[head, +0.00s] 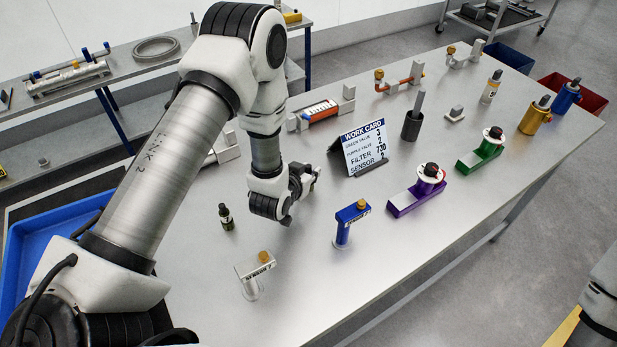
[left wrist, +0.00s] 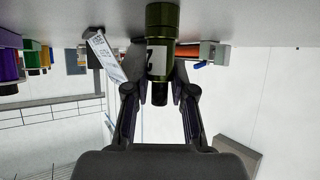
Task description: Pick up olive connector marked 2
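The olive connector marked 2 (left wrist: 157,60) shows in the left wrist view, upside down there, with a white label and a dark narrow end. My left gripper (left wrist: 158,92) is open, one finger on each side of that narrow end. I see no clear closing contact. In the head view my left gripper (head: 305,178) is over the middle of the table, and the connector in front of it is hidden or too small to tell. A similar dark olive connector (head: 226,216) stands upright to its left; its mark is unreadable. My right gripper is out of view.
A work card (head: 363,148) stands behind my left gripper. A blue sensor (head: 350,222) and a grey sensor (head: 254,267) stand in front. The purple valve (head: 417,197) and green valve (head: 481,156) are to the right. An orange-tubed part (head: 321,111) lies behind. Bare table lies front right.

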